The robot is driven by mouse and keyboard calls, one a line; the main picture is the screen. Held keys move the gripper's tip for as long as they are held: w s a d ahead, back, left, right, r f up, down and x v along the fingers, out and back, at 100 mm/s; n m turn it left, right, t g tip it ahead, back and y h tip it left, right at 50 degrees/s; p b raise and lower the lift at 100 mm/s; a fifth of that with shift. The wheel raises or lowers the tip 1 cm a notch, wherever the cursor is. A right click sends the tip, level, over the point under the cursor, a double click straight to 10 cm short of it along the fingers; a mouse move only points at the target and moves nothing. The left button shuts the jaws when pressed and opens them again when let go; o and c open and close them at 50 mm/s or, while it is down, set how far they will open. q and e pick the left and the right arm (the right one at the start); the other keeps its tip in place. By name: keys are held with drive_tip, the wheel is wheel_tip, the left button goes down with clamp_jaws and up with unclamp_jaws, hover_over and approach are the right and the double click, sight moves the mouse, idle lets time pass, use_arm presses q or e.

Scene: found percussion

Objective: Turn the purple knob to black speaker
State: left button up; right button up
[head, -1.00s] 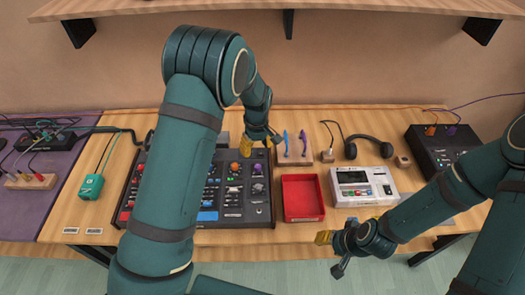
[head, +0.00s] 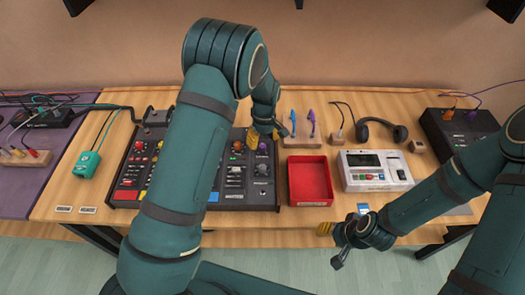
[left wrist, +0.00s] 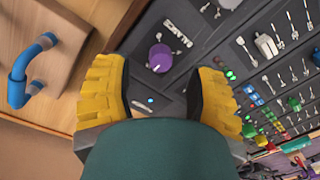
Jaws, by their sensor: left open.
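The purple knob (left wrist: 160,58) sits on the dark control console, just beyond and between the yellow fingertips of my left gripper (left wrist: 158,92), which is open and empty over the console. In the head view the purple knob (head: 263,146) shows small beside the left gripper (head: 264,136) at the console's right end. White marks lie next to the knob, but I cannot read them or make out a black speaker mark. My right gripper (head: 336,240) hangs over the table's front edge, away from the console; its finger opening is unclear.
The console (head: 262,195) holds several other knobs and switches. A wooden block with blue and purple handles (head: 303,142) stands right of the left gripper. A red tray (head: 310,198), a white device (head: 355,182), headphones (head: 398,130) and a black box (head: 440,135) lie further right.

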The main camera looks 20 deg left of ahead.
sight(262, 145)
use_arm(q)
drive_tip(key=shift+f+b, duration=0.75)
drive_tip(key=shift+f, duration=0.85)
clamp_jaws()
drive_tip(key=shift+s, duration=0.1)
drive_tip(key=shift+m, duration=0.3)
